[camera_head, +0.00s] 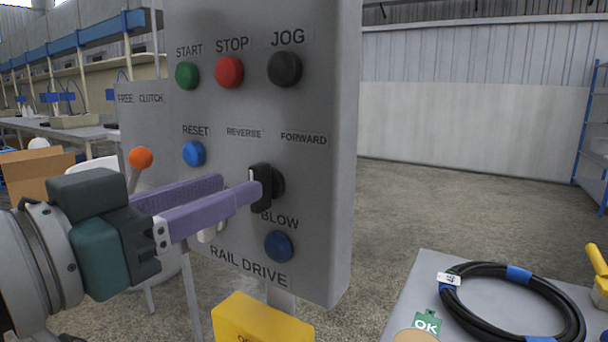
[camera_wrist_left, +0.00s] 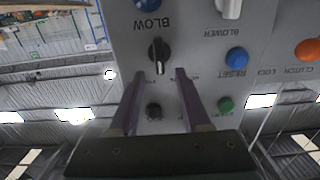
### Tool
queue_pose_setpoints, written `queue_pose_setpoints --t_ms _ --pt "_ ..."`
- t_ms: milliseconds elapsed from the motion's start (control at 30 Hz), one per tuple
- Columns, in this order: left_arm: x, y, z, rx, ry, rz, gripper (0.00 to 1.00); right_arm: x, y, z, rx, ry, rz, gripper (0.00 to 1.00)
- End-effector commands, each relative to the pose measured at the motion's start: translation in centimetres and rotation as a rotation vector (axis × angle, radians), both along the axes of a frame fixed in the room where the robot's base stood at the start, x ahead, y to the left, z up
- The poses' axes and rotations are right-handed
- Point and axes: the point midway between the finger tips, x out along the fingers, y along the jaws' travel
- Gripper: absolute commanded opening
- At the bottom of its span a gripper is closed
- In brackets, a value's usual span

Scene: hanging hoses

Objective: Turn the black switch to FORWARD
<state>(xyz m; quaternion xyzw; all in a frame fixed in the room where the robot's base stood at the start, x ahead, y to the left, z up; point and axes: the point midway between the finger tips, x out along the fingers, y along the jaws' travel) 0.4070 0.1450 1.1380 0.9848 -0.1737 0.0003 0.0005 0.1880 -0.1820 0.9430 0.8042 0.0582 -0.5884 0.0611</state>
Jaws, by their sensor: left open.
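The black switch (camera_head: 262,187) is on the grey control panel (camera_head: 335,120), below the REVERSE (camera_head: 243,132) and FORWARD (camera_head: 303,139) labels. Its handle looks about upright, with a white mark near its upper end. The switch also shows in the left wrist view (camera_wrist_left: 158,52), where the panel is upside down. My left gripper (camera_head: 238,186) is open, its two purple fingers reaching toward the switch. In the left wrist view the fingertips (camera_wrist_left: 160,73) lie either side of the handle's marked end. I cannot tell whether they touch it. My right gripper is not in view.
Near the switch are the blue BLOW button (camera_head: 279,246), blue RESET button (camera_head: 194,153) and black JOG button (camera_head: 285,68). An orange-knobbed lever (camera_head: 140,158) stands left. A table (camera_head: 412,290) with a coiled black hose (camera_head: 480,318) is at lower right.

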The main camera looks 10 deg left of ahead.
Motion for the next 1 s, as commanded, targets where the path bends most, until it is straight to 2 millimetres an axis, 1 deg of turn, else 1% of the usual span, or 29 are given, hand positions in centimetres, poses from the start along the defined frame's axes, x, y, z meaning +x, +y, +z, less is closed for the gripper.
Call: queue_pose_setpoints --t_ms 33,100,200,300,433,667,1000 --pt "0.9 -0.3 0.1 -0.001 -0.002 0.001 0.47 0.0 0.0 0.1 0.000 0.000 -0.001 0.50" --pt "1.8 -0.6 0.2 0.001 -0.004 0.000 0.47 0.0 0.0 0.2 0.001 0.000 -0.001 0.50" --pt "2.9 -1.0 0.1 0.000 -0.002 0.001 0.47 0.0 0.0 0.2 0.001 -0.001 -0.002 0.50" --pt "3.6 -1.3 0.0 0.002 -0.001 0.000 0.47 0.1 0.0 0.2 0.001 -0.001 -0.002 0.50" --pt "4.0 -1.5 0.0 0.002 0.000 0.000 0.47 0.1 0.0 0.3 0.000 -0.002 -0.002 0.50" --pt "4.0 -1.5 0.0 0.002 0.000 0.000 0.47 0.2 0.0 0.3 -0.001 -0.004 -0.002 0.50" --pt "4.0 -1.5 0.0 0.002 0.000 0.000 0.09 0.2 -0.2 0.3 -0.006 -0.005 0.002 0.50"
